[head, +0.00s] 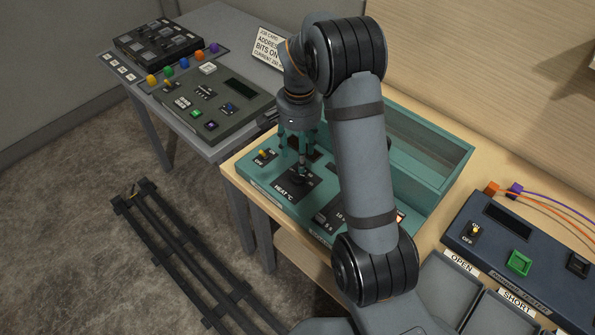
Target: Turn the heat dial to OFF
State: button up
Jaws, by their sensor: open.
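The heat dial (300,179) is a dark knob on a black plate marked HEAT °C, on the teal console (262,190). Its pointer and its OFF mark are too small or too covered to read. My gripper (301,164) points down just above the dial, with its fingers apart. I cannot tell whether the fingertips touch the knob or stand around it. My arm hides part of the console to the right of the dial.
A yellow-tipped toggle switch (262,153) stands left of the dial. The teal console's clear-fronted housing (425,150) rises behind. A dark blue tester (525,250) and grey OPEN and SHORT bins (447,284) lie right. A grey control desk (215,105) stands left.

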aim_at(298, 174)
notch_tip(298, 174, down, 8)
jog(key=shift+a+r+p, duration=0.1)
jog(key=shift+p, duration=0.7)
jog(key=shift+c, duration=0.7)
jog(key=c, duration=1)
